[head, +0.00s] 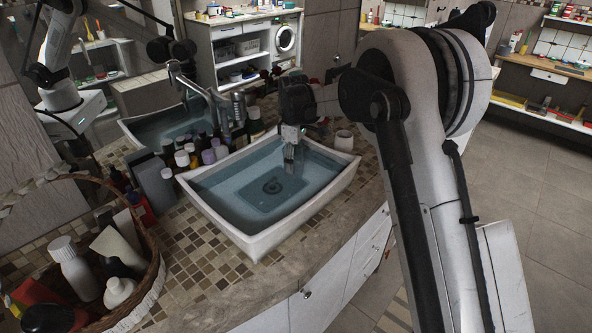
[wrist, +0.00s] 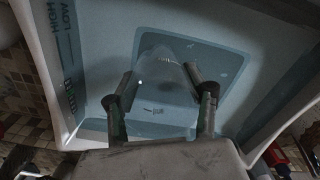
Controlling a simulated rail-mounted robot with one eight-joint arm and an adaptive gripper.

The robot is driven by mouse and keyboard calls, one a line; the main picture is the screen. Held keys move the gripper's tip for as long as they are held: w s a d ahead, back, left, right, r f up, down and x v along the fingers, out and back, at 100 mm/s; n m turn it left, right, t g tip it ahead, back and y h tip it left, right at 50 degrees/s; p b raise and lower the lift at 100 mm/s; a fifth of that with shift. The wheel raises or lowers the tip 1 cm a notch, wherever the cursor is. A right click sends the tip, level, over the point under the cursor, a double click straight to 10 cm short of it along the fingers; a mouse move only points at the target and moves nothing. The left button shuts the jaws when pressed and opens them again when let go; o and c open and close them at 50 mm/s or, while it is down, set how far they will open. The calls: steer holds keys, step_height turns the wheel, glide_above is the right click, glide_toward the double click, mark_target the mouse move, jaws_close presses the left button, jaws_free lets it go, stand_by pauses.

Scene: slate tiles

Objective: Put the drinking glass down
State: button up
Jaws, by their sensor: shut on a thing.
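My gripper (head: 292,133) hangs over the right back part of the white-rimmed sink basin (head: 255,243), pointing down. It is shut on a clear drinking glass (head: 290,165), which is faint against the blue inside of the basin. In the wrist view, my gripper (wrist: 160,90) has one finger on each side of the glass (wrist: 160,72). The basin also fills most of the wrist view (wrist: 75,65). I cannot tell whether the glass touches the basin floor.
Several bottles (head: 190,155) crowd the counter left of and behind the basin, next to the tap (head: 222,115). A wicker basket (head: 150,285) of bottles stands at the front left. The tiled counter (head: 195,240) in front-left is bare.

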mark_target(296, 171)
steer(key=shift+w+d+f, duration=0.25)
steer(key=shift+w+f, duration=0.05)
steer(key=shift+w, duration=0.1)
steer(key=shift+f+p, duration=0.3)
steer(key=shift+f, duration=1.65)
steer(key=shift+f, duration=0.1)
steer(key=o, duration=1.3)
steer(key=shift+c, duration=0.2)
